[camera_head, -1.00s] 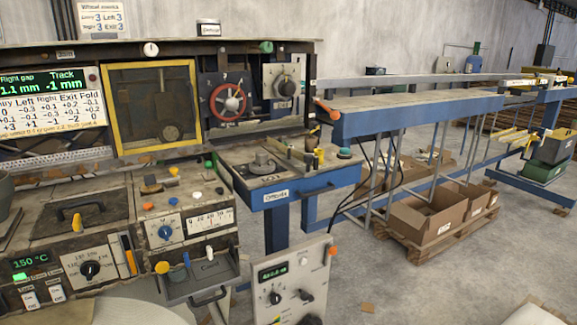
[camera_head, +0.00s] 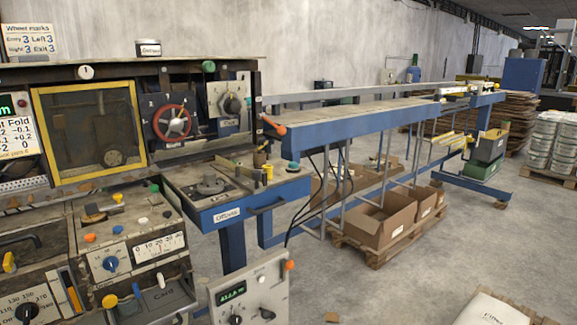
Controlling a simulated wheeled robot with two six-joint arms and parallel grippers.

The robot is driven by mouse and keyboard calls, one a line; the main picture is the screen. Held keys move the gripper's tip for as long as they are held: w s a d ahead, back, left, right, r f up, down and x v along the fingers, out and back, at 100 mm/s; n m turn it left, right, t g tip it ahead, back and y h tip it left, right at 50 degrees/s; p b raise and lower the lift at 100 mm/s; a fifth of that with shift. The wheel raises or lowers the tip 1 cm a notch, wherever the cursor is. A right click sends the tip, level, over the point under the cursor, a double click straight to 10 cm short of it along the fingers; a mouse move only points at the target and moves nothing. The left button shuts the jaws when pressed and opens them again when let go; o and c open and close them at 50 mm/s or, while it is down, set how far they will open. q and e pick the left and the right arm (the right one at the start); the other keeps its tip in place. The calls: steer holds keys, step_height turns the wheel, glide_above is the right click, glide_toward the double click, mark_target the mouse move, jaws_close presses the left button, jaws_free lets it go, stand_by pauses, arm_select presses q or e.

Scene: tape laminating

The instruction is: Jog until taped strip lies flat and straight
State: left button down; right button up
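Neither gripper is in view. No taped strip can be made out. The laminating machine has a yellow-framed dark window (camera_head: 62,125), a red handwheel (camera_head: 171,121) and a grey dial (camera_head: 230,104) on its upright panel. A control panel (camera_head: 128,228) below carries a blue knob (camera_head: 110,263), coloured buttons and a 0–30 scale (camera_head: 158,246). A grey box (camera_head: 250,297) in front has a green display, knobs and an orange button. The readout board (camera_head: 17,135) is cut off at the left edge, so most of its figures are hidden.
Open cardboard boxes (camera_head: 380,222) stand on a pallet beneath. A white sack (camera_head: 490,310) lies at lower right.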

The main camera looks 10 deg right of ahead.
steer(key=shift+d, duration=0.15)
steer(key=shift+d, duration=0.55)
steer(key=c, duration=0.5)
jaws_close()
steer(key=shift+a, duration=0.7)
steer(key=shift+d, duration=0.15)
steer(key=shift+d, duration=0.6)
